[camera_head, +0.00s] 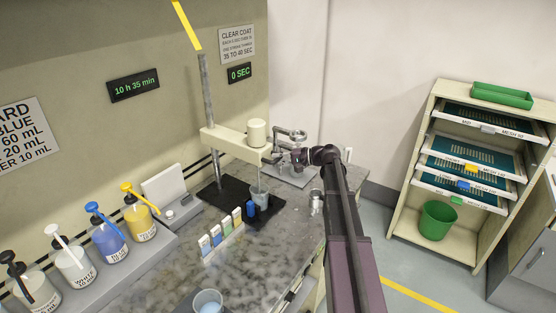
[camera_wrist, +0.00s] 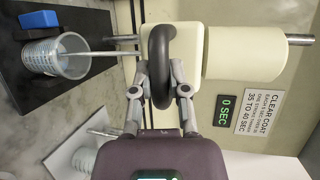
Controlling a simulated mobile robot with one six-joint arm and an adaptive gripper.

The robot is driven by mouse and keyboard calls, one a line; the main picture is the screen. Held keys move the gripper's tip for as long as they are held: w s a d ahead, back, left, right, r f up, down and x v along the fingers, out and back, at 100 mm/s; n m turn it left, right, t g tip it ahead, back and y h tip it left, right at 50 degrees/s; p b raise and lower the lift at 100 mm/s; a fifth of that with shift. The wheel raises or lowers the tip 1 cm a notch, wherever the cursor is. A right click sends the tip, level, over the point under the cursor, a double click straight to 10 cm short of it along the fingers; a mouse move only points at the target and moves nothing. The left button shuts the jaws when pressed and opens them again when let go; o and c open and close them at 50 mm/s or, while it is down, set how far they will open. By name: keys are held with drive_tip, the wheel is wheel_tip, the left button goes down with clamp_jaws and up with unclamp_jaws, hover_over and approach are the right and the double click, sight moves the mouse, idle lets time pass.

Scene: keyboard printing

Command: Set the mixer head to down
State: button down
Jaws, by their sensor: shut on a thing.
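The mixer stands on the counter, with a cream head (camera_head: 236,141) on a grey column (camera_head: 208,105). Its cream head also fills the top middle of the wrist view (camera_wrist: 220,45). A dark loop handle (camera_wrist: 158,40) is on the end of the head. My gripper (camera_wrist: 160,88) is shut on this handle, one finger on each side. In the head view my gripper (camera_head: 285,157) is at the right end of the mixer head. A thin stirring rod (camera_wrist: 112,53) runs from the head to the clear cup (camera_wrist: 58,60); I cannot tell how deep it reaches.
The cup (camera_head: 260,196) and a blue block (camera_head: 251,209) are on the black mat (camera_head: 216,198). Pump bottles line the left; a shelf (camera_head: 403,218) is at the right.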

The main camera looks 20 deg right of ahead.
wheel_tip(320, 180, down, 4)
drive_tip(key=b, duration=0.3)
drive_tip(key=shift+s+r, duration=0.1)
drive_tip(key=shift+r, duration=0.15)
drive_tip(key=c, duration=0.6)
unclamp_jaws()
drive_tip(key=shift+f, duration=0.1)
drive_tip(key=shift+r, duration=0.2)
